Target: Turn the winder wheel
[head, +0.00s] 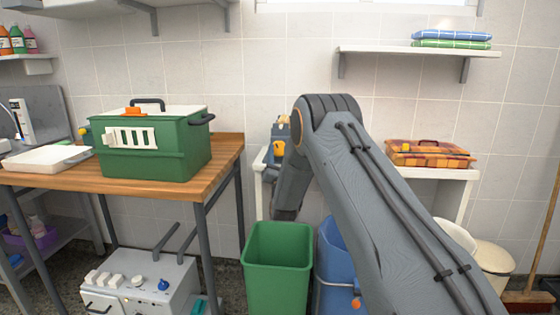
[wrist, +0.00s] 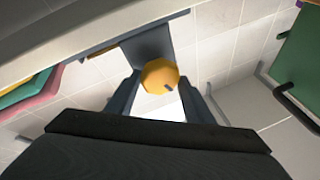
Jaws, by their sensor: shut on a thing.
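In the wrist view, my gripper (wrist: 160,84) has a finger on each side of a yellow faceted knob (wrist: 158,73) and is shut on it. A small dark slot or peg shows on the knob's lower right. A dark grey plate (wrist: 147,50) stands behind the knob. In the head view, a blue device (head: 281,127) with a yellow-orange part (head: 279,148) shows beside my forearm on the low white shelf. My arm hides much of it, and my fingertips cannot be made out there. I cannot make out the full winder wheel.
A green carrier (head: 155,150) stands on the wooden table (head: 222,165) at left. A green bin (head: 278,262) and a blue bin (head: 330,285) stand below my arm. An orange checked bundle (head: 430,155) lies on the white shelf (head: 460,178) at right. A grey machine (head: 140,285) sits under the table.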

